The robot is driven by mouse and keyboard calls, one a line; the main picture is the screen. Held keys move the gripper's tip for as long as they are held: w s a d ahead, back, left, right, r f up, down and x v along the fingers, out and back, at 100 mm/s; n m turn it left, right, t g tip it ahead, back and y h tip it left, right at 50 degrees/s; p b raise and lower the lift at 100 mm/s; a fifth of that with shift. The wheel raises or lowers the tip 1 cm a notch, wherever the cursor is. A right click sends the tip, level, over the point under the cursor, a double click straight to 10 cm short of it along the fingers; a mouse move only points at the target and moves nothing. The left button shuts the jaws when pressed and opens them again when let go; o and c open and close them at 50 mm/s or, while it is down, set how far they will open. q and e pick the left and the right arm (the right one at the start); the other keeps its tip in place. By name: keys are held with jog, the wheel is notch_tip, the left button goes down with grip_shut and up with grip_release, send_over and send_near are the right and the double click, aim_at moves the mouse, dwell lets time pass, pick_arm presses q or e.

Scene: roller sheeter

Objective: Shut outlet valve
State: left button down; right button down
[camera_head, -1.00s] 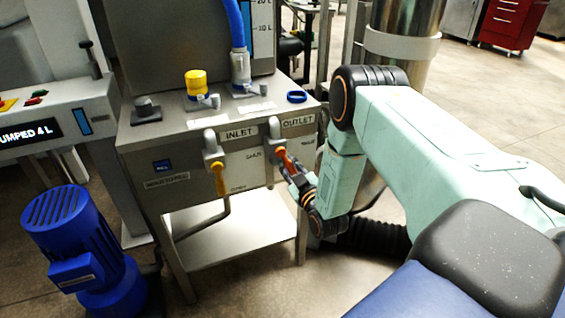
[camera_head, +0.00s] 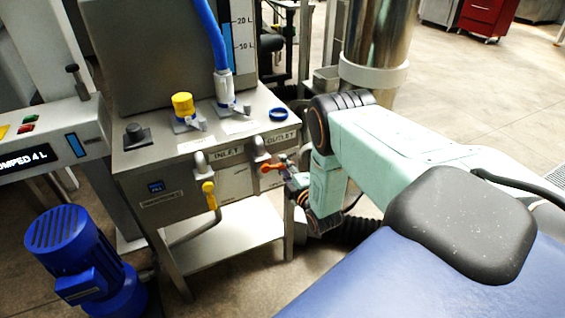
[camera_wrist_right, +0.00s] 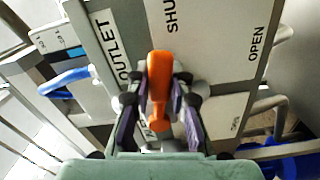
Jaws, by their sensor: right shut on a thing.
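The outlet valve is under the OUTLET label (camera_head: 281,137) on the steel cabinet front. Its orange-red handle (camera_head: 271,167) points about sideways to the right, away from the pipe elbow (camera_head: 260,150). My right gripper (camera_head: 288,170) is at the handle's outer end. In the right wrist view the orange handle (camera_wrist_right: 159,75) sits between the two fingers of my right gripper (camera_wrist_right: 160,95), which are closed on it. SHUT (camera_wrist_right: 171,18) and OPEN (camera_wrist_right: 256,43) markings show on the panel there. My left gripper is out of view.
The inlet valve's yellow handle (camera_head: 209,194) hangs down to the left of the outlet. A blue motor (camera_head: 75,255) stands at lower left. A steel column (camera_head: 381,45) and a black corrugated hose (camera_head: 345,235) are close to my right arm.

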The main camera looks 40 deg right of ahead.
jog(key=shift+d+r+n+p, duration=0.1)
jog(key=shift+r+n+p, duration=0.55)
jog(key=shift+n+p, duration=0.45)
jog(key=c, duration=1.2)
grip_release()
jog(key=shift+s, duration=0.1)
jog(key=v, duration=1.2)
jog(key=shift+r, duration=0.1)
